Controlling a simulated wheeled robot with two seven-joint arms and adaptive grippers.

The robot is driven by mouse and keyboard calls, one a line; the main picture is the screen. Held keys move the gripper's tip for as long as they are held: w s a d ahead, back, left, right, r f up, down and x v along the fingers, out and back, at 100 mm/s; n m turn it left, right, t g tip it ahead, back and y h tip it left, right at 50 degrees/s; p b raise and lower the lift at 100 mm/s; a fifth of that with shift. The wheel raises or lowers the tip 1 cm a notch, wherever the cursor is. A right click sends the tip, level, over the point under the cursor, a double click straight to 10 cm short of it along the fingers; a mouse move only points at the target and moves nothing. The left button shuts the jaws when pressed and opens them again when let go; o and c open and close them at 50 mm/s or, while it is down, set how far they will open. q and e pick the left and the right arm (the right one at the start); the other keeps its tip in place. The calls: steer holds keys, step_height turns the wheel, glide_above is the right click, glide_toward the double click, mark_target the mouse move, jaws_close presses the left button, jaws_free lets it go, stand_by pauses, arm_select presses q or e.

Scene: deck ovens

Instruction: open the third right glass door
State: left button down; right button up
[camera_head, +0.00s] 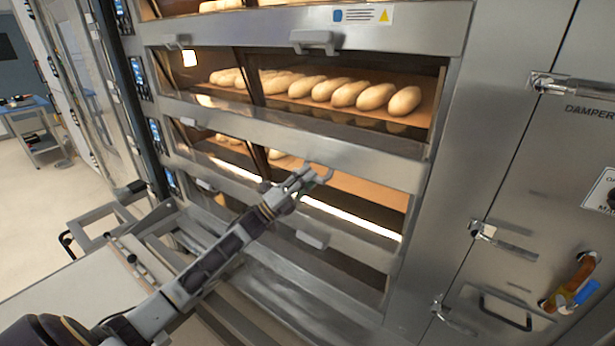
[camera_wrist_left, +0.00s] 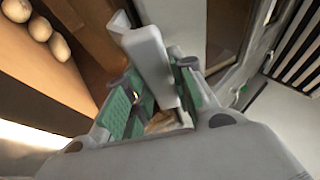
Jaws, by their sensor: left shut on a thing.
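The third right glass door is in the oven front in the head view; its pale handle (camera_head: 324,173) sits below the steel band, and the door appears tilted partly outward. How far is hard to tell, as its glass blends with the lit chamber. My left gripper (camera_head: 308,181) is shut on this handle, its arm reaching up from the lower left. In the left wrist view the green finger pads lie on either side of the pale handle (camera_wrist_left: 150,62). My right gripper is in neither view.
The deck above holds several loaves (camera_head: 348,94) behind glass. A lower door handle (camera_head: 312,240) hangs just under my gripper. A steel frame (camera_head: 165,235) stands in front at the lower left. A steel panel with latches (camera_head: 530,200) is at the right.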

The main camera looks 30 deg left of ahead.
arm_select(q)
steer(key=c, duration=1.2)
jaws_free()
steer(key=v, duration=1.2)
